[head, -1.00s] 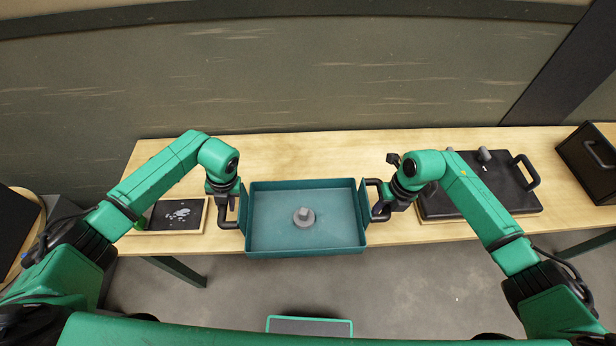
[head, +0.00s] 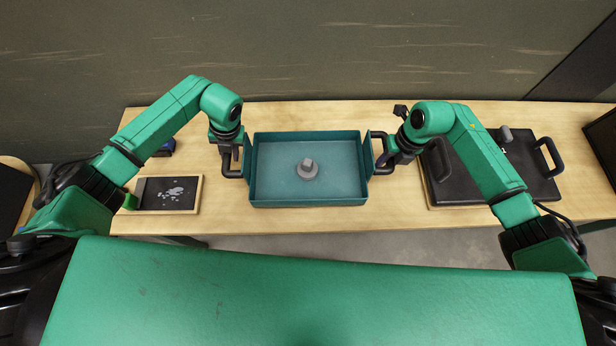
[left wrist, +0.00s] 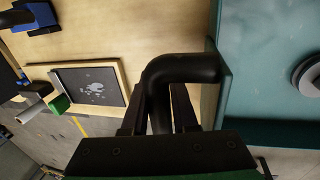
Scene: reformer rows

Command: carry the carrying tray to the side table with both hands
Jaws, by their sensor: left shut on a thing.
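The carrying tray (head: 307,195), teal and shallow with a black handle at each end, is over the wooden table (head: 300,222) in the head view. A grey round piece with a block on top (head: 307,168) is in it. My left gripper (head: 230,164) is shut on the left handle, which shows between its fingers in the left wrist view (left wrist: 172,75). My right gripper (head: 387,160) is at the right handle and looks shut on it. The tray looks about level. I cannot tell whether it touches the tabletop.
A small framed black board (head: 150,203) with pale chips lies left of the tray. A blue and black item (head: 166,147) is behind it. A black slab with handles (head: 460,187) lies on the right, and a black box (head: 606,140) stands at the right edge.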

